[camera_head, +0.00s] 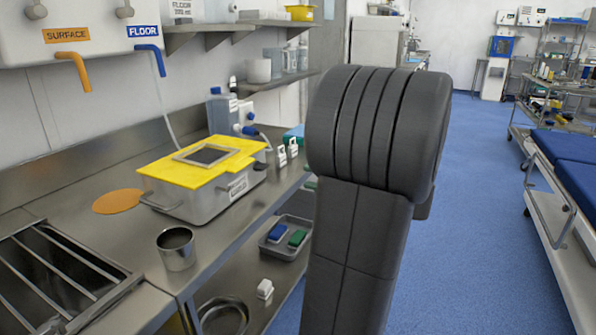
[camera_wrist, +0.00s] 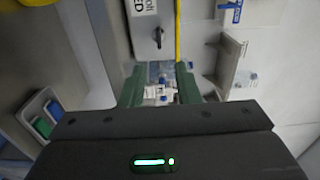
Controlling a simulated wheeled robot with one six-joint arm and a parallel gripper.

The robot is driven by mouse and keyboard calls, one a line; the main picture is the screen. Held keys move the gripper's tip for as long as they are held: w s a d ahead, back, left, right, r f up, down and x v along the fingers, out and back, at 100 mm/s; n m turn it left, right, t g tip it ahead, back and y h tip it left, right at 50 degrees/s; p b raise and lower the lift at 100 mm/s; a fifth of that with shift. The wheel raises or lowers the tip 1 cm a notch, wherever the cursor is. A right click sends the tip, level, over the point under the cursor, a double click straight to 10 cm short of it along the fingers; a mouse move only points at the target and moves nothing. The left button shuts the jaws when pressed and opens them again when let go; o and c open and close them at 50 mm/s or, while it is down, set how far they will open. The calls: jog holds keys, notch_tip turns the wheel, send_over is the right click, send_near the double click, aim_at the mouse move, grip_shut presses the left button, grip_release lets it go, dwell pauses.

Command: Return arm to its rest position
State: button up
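My arm stands upright as a thick dark grey link with a ribbed rounded joint, large in the right half of the head view, where my gripper is not visible. In the wrist view my gripper (camera_wrist: 160,88) shows as a dark body with a green light and two dark green fingers. The fingers are apart. Clear and white bottle-like items with blue parts show between them, seemingly beyond the fingertips; their exact distance cannot be told.
A metal counter (camera_head: 215,225) runs along the left, with a yellow-lidded metal box (camera_head: 205,200) and a metal cup (camera_head: 176,248) on it. A tray with blue and green pads (camera_head: 284,252) sits on the lower shelf. Blue floor (camera_head: 470,240) is open at right, beside a blue-padded table (camera_head: 575,190).

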aim_at(266, 168)
jog(key=shift+v, duration=0.85)
jog(key=shift+a, duration=0.1)
jog(key=b+x, duration=0.2)
jog(key=x, duration=1.2)
